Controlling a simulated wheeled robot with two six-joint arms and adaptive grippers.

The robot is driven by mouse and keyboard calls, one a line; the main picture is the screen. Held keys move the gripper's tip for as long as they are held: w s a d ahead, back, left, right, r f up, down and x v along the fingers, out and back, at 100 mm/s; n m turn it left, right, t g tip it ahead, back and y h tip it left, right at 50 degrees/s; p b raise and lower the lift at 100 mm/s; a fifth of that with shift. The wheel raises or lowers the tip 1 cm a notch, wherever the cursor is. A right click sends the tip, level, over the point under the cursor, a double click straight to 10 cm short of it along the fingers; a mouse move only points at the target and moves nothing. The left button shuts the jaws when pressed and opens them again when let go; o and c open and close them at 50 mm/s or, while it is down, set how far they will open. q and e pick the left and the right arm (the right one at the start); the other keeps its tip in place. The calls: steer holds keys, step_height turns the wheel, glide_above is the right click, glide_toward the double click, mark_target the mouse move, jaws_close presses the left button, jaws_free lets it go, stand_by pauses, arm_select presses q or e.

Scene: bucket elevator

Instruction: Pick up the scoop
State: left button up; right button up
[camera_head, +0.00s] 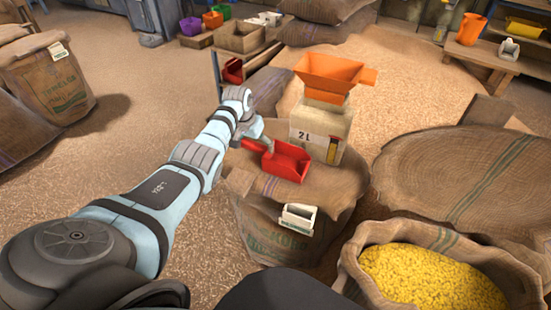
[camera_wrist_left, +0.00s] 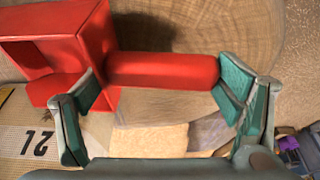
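The red scoop (camera_head: 287,161) lies on top of a full burlap sack (camera_head: 345,185), beside a box marked 2 L (camera_head: 320,130) that carries an orange hopper. In the left wrist view its red handle (camera_wrist_left: 162,70) runs across the picture, with the scoop's bowl (camera_wrist_left: 60,45) at the upper left. My left gripper (camera_head: 262,143) is at the handle end of the scoop. Its two green-padded fingers (camera_wrist_left: 160,105) are spread wide, near opposite ends of the handle, not closed on it. My right gripper is not in view.
An open sack of yellow grains (camera_head: 430,278) stands at the lower right. A large burlap sack (camera_head: 470,185) is at the right. Low shelves with colored containers stand behind.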

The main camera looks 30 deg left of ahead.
arm_select(q)
steer(key=c, duration=0.4)
steer(key=shift+o, duration=0.2)
steer(key=shift+r, duration=0.25)
step_height(320, 180, up, 9)
steer(key=p, duration=0.4)
steer(key=shift+w, duration=0.1)
step_height(320, 180, up, 10)
steer(key=p, duration=0.1)
steer(key=shift+r+p, duration=0.25)
steer(key=shift+p, duration=0.05)
steer(key=o, duration=0.6)
steer(key=c, duration=0.7)
